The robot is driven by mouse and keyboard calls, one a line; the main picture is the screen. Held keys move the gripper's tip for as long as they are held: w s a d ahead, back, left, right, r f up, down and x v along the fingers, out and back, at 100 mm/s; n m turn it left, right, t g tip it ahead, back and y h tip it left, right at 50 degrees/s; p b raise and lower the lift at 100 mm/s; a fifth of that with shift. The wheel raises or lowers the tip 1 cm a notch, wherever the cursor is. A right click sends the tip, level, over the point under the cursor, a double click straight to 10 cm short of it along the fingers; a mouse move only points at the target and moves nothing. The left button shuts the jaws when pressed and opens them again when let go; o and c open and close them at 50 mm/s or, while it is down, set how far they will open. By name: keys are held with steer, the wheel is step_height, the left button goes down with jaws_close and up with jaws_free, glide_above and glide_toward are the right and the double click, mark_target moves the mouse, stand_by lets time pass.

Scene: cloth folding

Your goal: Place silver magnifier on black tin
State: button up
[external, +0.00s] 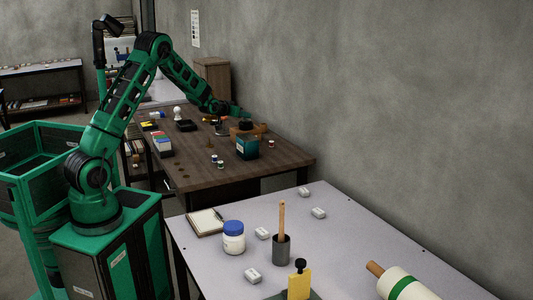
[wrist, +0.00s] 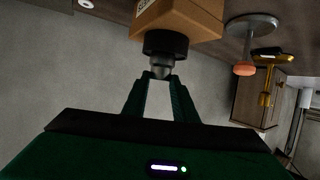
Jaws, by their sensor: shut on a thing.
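My gripper (external: 243,112) is over the far part of the brown workbench, above a tan box. In the wrist view my gripper (wrist: 160,78) has its fingertips closed on a small grey metallic piece with a wide black rim, which looks like the silver magnifier (wrist: 164,46). Its black end is toward a tan box, and I cannot tell whether they touch. The magnifier is too small to make out in the external view. A low black object (external: 186,125) on the workbench, left of my gripper, may be the black tin; I cannot be sure.
The tan box (external: 243,129) and a dark teal container (external: 247,147) stand under my gripper on the brown workbench (external: 255,172). Small jars (external: 216,162) and coloured boxes (external: 162,145) stand nearby. A wall runs along the right. The workbench's near end is mostly clear.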

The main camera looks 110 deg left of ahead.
steer(key=shift+f, duration=0.15)
steer(key=o, duration=1.1)
steer(key=shift+c, duration=0.2)
steer(key=shift+d+r, duration=0.15)
steer(key=shift+r, duration=0.1)
steer(key=v, duration=1.1)
steer(key=shift+s+d, duration=0.2)
steer(key=shift+d, duration=0.15)
